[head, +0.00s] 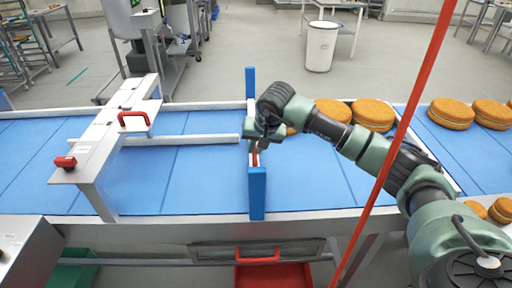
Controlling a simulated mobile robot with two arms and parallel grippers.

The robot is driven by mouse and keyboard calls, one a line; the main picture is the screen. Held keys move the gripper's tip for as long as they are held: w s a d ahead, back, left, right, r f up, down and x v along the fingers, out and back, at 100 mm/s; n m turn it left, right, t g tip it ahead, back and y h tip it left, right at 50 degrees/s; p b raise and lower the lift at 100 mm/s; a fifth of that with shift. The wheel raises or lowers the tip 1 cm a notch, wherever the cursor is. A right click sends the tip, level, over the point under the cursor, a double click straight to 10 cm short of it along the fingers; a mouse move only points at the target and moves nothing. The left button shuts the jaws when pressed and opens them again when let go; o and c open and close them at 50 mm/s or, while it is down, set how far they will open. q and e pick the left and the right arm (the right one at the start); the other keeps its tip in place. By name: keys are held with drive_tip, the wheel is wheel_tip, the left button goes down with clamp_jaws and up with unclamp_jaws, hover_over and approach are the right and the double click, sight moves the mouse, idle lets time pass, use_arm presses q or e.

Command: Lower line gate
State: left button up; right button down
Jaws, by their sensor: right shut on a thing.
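The line gate (257,192) shows as upright blue end pieces on either side of the blue conveyor belt (200,185), with a narrow part crossing between them. My right gripper (256,150) is over the middle of the gate, shut on its handle, of which a little red shows below the fingers. The gripper and wrist hide most of the handle and the gate's middle. My left gripper is not in view.
Filled rounds (372,114) stand on the belt right of the gate, partly behind my arm. A grey bridge with a red handle (133,120) spans the belt at left. A red pole (398,140) crosses the view at right. A red bin (272,275) is below.

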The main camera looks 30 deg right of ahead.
drive_tip(key=shift+s+f, duration=0.1)
drive_tip(key=shift+f, duration=0.15)
drive_tip(key=c, duration=1.4)
unclamp_jaws()
drive_tip(key=shift+r, duration=0.15)
drive_tip(key=b+v, duration=0.2)
drive_tip(key=v, duration=0.5)
drive_tip(key=shift+r, duration=0.25)
